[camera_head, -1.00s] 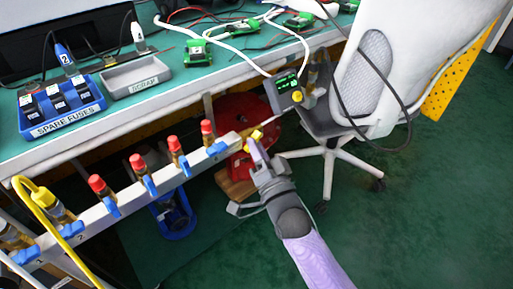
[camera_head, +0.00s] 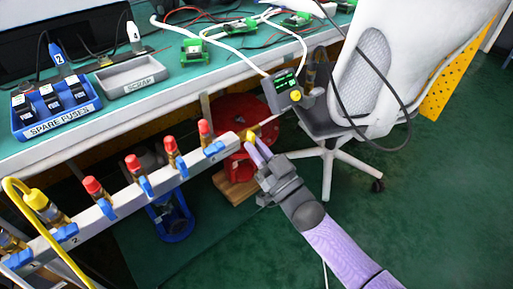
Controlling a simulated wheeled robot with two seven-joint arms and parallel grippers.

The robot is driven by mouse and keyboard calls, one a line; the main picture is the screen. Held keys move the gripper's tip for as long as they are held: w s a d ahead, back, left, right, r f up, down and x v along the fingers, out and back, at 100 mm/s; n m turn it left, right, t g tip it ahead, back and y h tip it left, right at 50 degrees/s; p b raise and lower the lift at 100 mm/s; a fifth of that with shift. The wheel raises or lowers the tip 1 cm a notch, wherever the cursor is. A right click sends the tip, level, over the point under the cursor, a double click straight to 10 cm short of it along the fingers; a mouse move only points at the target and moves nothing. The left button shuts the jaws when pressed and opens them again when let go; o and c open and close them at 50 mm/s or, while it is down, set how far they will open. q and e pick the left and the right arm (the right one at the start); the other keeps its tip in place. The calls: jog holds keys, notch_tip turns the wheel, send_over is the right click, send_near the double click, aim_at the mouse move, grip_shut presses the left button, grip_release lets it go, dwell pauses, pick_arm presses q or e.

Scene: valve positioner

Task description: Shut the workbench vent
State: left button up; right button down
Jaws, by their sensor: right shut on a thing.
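The grey valve manifold (camera_head: 128,200) runs diagonally along the front of the workbench. It carries several blue-handled valves with red caps, such as the one near its right end (camera_head: 204,132). A small yellow vent handle (camera_head: 251,136) sits at the manifold's right end. My left gripper is not in view.
A yellow hose (camera_head: 22,184) curves at the lower left. A white office chair (camera_head: 375,85) stands right of the manifold end. A small meter with a green display (camera_head: 283,90) hangs at the bench edge. A red reel (camera_head: 240,115) lies under the bench. Green floor at lower right is clear.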

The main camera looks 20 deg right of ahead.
jog(key=shift+n, duration=0.5)
jog(key=c, duration=0.7)
grip_release()
jog(key=p+v, duration=0.2)
jog(key=v, duration=0.8)
jog(key=shift+d+p, duration=0.1)
jog(key=shift+p, duration=0.25)
